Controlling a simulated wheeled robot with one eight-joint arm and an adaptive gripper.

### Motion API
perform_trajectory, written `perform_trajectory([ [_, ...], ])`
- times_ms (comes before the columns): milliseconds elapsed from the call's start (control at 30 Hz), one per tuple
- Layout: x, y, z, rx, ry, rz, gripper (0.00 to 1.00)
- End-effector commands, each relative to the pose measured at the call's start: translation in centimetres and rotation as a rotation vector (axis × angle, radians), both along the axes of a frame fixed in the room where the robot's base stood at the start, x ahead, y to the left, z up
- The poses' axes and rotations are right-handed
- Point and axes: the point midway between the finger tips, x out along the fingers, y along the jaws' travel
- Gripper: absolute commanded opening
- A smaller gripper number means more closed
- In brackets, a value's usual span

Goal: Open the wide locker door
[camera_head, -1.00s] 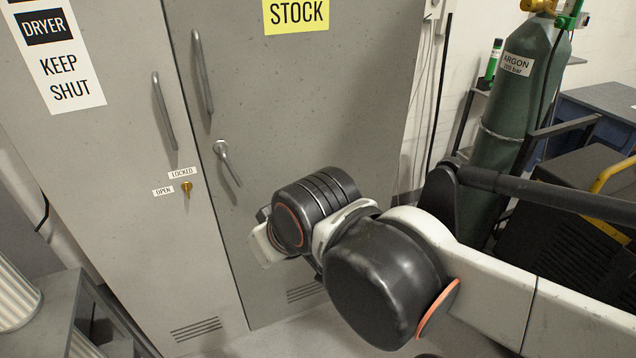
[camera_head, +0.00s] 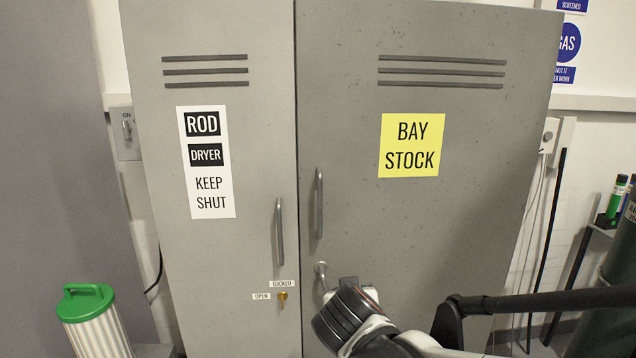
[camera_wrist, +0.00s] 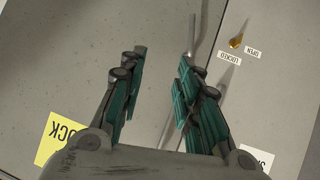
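The wide locker door (camera_head: 440,220) is grey, carries a yellow BAY STOCK sign (camera_head: 412,145) and looks shut. Its vertical bar handle (camera_head: 318,203) is near its left edge. A silver lever (camera_head: 320,269) sits below that bar, its lower part partly hidden by my arm. In the wrist view the lever (camera_wrist: 195,30) appears just beyond the tip of the right-hand finger. My gripper (camera_wrist: 164,56) is open, with teal pads apart and nothing between them. Its fingers are hidden in the head view. I cannot tell whether a finger touches the lever.
The narrow door (camera_head: 220,270) on the left has a ROD DRYER KEEP SHUT sign (camera_head: 206,162), a bar handle (camera_head: 279,231) and a brass key lock (camera_head: 282,295) with OPEN and LOCKED labels. A green-topped canister (camera_head: 88,310) stands lower left. A gas cylinder (camera_head: 620,290) stands right.

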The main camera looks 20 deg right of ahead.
Motion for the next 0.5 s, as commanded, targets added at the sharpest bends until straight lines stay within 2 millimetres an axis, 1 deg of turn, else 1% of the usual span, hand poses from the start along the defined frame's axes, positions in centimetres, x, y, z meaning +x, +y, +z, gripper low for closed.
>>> perform_trajectory([
  [33,1.5,0.0,1.9,-0.019,-0.043,-0.016,0.31],
  [200,5.4,0.2,5.6,-0.069,-0.213,-0.06,0.31],
  [333,8.0,1.1,8.2,-0.095,-0.348,-0.065,0.31],
  [400,9.1,1.9,9.5,-0.102,-0.418,-0.058,0.31],
  [500,10.2,3.0,10.9,-0.111,-0.505,-0.045,0.31],
])
